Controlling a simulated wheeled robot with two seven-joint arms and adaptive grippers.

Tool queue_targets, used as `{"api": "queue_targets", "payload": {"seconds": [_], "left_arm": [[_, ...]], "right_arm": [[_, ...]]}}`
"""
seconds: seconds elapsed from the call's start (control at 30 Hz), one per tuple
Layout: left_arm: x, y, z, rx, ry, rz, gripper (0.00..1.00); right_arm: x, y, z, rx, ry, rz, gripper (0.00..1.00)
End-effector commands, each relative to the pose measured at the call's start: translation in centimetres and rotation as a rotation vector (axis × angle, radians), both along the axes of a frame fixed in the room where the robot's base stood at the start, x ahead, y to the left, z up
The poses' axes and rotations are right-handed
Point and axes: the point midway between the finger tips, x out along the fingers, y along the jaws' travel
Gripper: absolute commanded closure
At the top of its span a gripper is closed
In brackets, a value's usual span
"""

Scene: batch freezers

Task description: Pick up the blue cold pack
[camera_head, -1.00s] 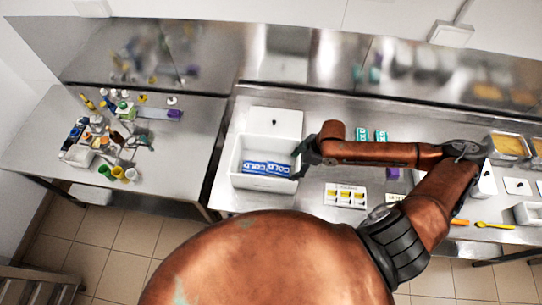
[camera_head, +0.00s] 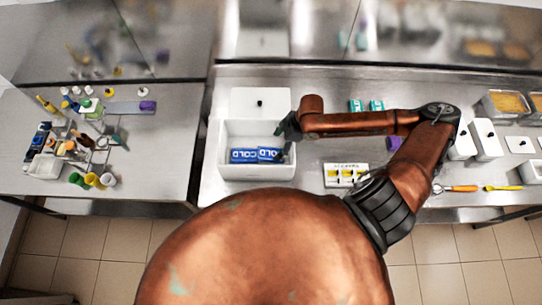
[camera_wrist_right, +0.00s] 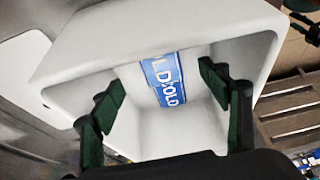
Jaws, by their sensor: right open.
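Two blue cold packs with white lettering, a left one (camera_head: 242,156) and a right one (camera_head: 269,155), lie side by side in an open white box (camera_head: 257,180). My right gripper (camera_head: 287,138) is over the right side of the box, close to the right pack, and touches neither pack visibly. In the right wrist view, the open, empty fingers of my right gripper (camera_wrist_right: 165,95) straddle the view of the blue packs (camera_wrist_right: 163,80) on the box floor. The packs' edges look merged there. My left gripper does not show.
A white lid (camera_head: 260,100) with a black knob lies behind the box. A card with yellow items (camera_head: 346,175) and teal boxes (camera_head: 365,104) are to the right. White lidded containers (camera_head: 485,138) stand further right. A cluttered side table (camera_head: 150,180) is at the left.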

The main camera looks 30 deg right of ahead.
Motion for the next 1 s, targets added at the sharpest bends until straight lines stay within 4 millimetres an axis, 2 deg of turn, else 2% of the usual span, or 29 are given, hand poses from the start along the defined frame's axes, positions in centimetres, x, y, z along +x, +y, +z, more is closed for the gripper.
{"api": "queue_targets", "payload": {"seconds": [0.37,0.63,0.93,1.0], "left_arm": [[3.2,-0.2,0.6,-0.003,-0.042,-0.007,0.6],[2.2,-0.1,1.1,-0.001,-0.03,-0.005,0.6],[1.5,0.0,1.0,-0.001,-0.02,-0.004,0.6],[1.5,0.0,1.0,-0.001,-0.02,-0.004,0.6]], "right_arm": [[0.6,0.9,-3.6,0.001,0.001,-0.003,0.3],[1.1,1.7,-7.1,0.0,0.0,-0.002,0.3],[1.2,1.8,-7.5,-0.002,-0.001,-0.002,0.3],[1.2,1.8,-7.5,-0.002,-0.001,-0.002,0.35]]}}
